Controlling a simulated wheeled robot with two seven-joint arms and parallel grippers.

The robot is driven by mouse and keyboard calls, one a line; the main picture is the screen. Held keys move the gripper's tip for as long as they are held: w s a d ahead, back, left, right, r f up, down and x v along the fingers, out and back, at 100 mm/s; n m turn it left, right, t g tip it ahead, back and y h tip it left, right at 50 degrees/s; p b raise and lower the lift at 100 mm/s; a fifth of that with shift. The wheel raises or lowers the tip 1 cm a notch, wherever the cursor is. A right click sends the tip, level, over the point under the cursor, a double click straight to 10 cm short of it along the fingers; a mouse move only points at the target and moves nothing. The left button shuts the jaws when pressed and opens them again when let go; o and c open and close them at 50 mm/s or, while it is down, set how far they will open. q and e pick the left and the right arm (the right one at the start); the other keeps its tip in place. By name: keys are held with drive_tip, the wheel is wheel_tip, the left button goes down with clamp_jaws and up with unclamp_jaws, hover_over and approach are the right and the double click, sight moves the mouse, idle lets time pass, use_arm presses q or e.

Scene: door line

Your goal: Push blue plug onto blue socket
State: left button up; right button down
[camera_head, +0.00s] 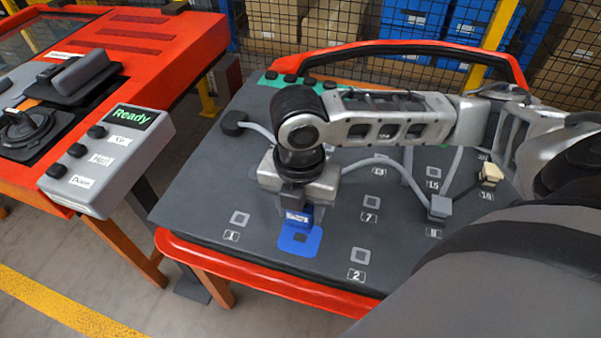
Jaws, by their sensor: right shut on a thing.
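My right gripper (297,200) comes in from the right and points down over the near part of the grey board (195,215). It is shut on the blue plug (297,217), which carries a white label. The plug is directly above the blue socket (299,240), a blue square with a dark centre. The plug's lower edge overlaps the socket's far part, and I cannot tell whether they touch. A grey cable (375,161) runs behind the gripper to the right. My left gripper is not in view.
Numbered grey sockets, such as socket 2 (360,256) and socket 7 (370,201), lie around the blue one. A grey plug (440,207) and a cream plug (490,174) stand at the right. A red rail (250,278) edges the board. A control box (107,155) reading "Ready" is left.

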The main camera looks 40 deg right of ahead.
drive_tip(key=b, duration=0.1)
hover_over(301, 238)
drive_tip(key=shift+f, duration=2.5)
drive_tip(key=shift+f+b, duration=0.35)
drive_tip(key=shift+f, duration=0.45)
drive_tip(key=shift+f+p, duration=0.15)
drive_tip(key=shift+p, duration=0.2)
drive_tip(key=c, duration=0.7)
unclamp_jaws()
drive_tip(key=shift+o, duration=0.2)
